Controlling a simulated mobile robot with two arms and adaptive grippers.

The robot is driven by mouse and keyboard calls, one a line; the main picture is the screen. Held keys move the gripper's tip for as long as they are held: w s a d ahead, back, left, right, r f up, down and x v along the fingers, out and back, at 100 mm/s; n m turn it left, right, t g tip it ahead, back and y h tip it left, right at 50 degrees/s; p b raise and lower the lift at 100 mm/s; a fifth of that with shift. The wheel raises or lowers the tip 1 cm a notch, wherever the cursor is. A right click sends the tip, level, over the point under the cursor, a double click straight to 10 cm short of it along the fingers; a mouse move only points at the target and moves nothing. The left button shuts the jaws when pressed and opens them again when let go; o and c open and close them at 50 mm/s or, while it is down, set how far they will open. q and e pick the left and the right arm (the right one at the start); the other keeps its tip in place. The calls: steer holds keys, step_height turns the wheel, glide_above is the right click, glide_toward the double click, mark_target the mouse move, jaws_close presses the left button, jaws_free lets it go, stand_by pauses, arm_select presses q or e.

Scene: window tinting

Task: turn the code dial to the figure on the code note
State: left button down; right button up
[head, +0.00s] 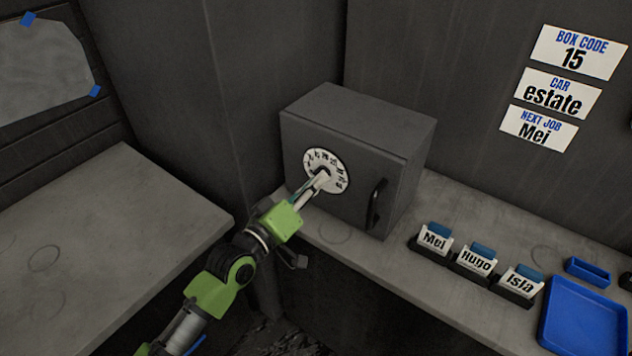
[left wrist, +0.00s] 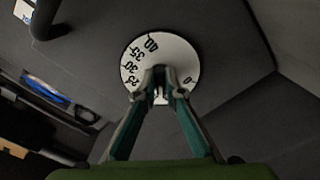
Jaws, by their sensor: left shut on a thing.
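The code note (head: 577,53) on the back wall at the upper right reads "BOX CODE 15". The code dial (head: 340,164) is a white disc with black figures on the front of a dark grey box (head: 306,150). My left gripper (head: 322,178) is shut on the dial's middle. In the left wrist view the dial (left wrist: 182,50) shows 40, 35, 30, 25 and 0 around its edge. The fingers of my left gripper (left wrist: 159,80) hide its centre and lower figures. Which figure is set cannot be told. My right gripper is out of view.
The box has a black handle (head: 376,203) right of the dial. Name cards for Mei (head: 435,240), Hugo (head: 476,261) and Isla (head: 520,281) stand on the bench, beside a blue tray (head: 585,318). Notes reading "CAR estate" (head: 555,94) and "NEXT JOB Mei" (head: 539,128) hang below the code note.

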arm_select(q)
steer(key=shift+a+f+m, duration=0.1)
steer(key=shift+m, duration=1.6)
steer(key=c, duration=2.1)
jaws_free()
steer(key=shift+c, duration=0.2)
steer(key=v, duration=1.2)
